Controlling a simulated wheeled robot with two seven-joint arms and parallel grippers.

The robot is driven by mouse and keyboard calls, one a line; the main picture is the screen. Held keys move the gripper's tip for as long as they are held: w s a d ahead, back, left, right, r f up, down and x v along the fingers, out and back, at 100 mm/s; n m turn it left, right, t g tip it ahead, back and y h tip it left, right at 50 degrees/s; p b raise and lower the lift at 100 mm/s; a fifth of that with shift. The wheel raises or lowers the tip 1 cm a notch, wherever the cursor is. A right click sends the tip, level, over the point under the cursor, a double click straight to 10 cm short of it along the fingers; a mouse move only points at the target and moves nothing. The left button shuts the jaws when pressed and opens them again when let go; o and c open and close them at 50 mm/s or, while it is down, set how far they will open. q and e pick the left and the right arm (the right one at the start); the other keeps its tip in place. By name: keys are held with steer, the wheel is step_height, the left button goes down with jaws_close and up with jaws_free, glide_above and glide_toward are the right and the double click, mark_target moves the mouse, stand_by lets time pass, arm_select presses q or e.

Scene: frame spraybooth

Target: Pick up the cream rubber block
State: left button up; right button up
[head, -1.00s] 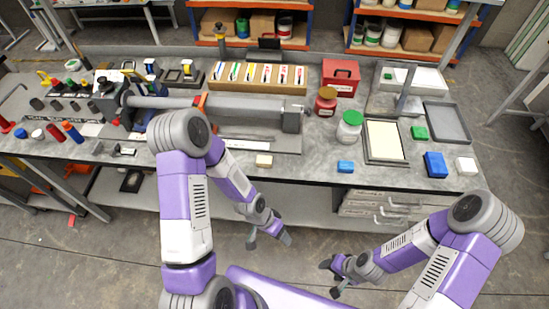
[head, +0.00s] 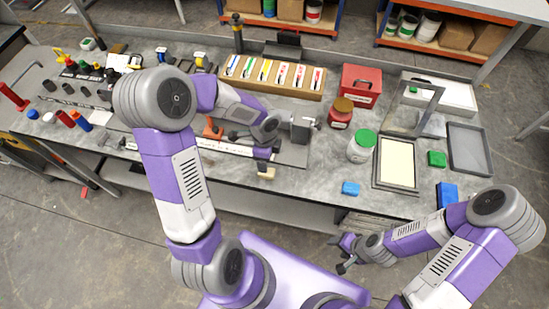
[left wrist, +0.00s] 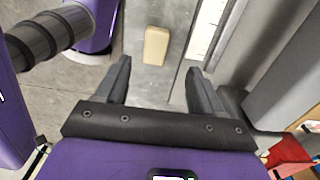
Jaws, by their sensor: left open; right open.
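The cream rubber block (head: 266,173) lies on the grey bench near its front edge, partly covered by my left gripper in the head view. In the left wrist view the block (left wrist: 156,46) lies flat, just beyond the fingertips and roughly centred between them. My left gripper (left wrist: 158,68) is open, with nothing between its fingers. In the head view my left gripper (head: 265,162) is small and partly hidden by its wrist. My right gripper (head: 343,254) is open and empty, low in front of the bench.
A framed cream panel (head: 397,163) lies further right.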

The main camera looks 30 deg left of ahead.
arm_select(q)
steer(key=f, duration=0.2)
steer(key=f+b, duration=0.1)
steer(key=f, duration=0.4)
steer(key=shift+s+d+f+b, duration=0.25)
steer(key=shift+s+b, duration=0.05)
steer(key=shift+b, duration=0.05)
steer(key=shift+c, duration=0.5)
steer(key=c, duration=1)
steer(key=shift+r, duration=0.1)
steer(key=shift+c, duration=0.2)
step_height(320, 180, up, 10)
steer(key=p, duration=0.2)
